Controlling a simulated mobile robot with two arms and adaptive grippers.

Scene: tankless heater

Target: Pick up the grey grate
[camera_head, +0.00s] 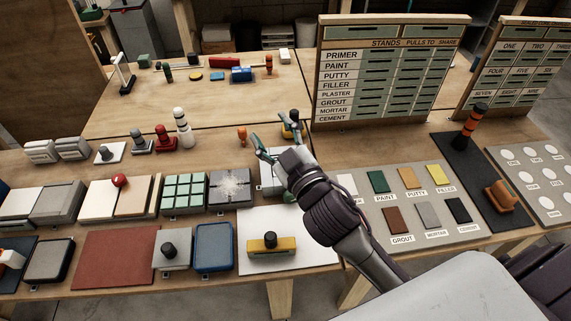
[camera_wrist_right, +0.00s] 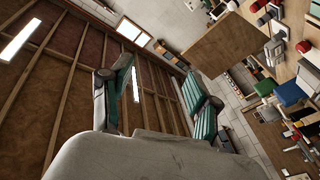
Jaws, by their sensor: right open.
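My right gripper (camera_head: 275,137) is open and empty above the middle of the long bench. Its two green-lined fingers also stand wide apart in the right wrist view (camera_wrist_right: 163,90), with the wall behind them. I cannot single out the grey grate for sure. Two pale grey ribbed blocks (camera_head: 40,151) (camera_head: 73,148) lie at the far left of the bench, well away from the gripper. The right arm hides part of the bench. My left gripper is not in view.
Tiled and plain panels (camera_head: 184,191) fill the front bench, with stamp-like knobbed tools (camera_head: 166,138) behind them. A labelled sample board (camera_head: 411,208) lies right of the arm. A tall chart board (camera_head: 388,70) stands behind it. The rear bench (camera_head: 205,103) has bare room.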

